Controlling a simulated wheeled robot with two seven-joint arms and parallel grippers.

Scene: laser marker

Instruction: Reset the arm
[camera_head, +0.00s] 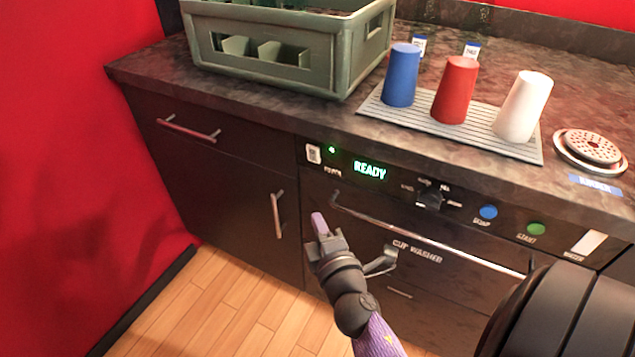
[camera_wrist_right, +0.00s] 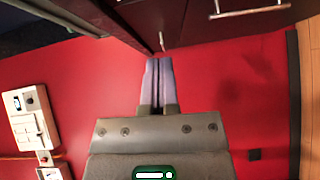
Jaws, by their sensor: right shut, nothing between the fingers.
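My right gripper (camera_head: 319,226) is in front of the dark cabinet front in the head view, left of the cup washer's handle. Its purple fingers are closed together with nothing between them. The right wrist view also shows the shut fingers (camera_wrist_right: 158,62), with the red wall behind them. My left gripper is not in view.
The cup washer (camera_head: 420,257) is closed, and its display reads READY. Blue (camera_head: 402,75), red (camera_head: 455,90) and white (camera_head: 522,106) cups stand upside down on a ribbed mat (camera_head: 390,112). A green crate (camera_head: 270,45) sits on the counter (camera_head: 150,66). Open floor (camera_head: 225,300) lies at lower left.

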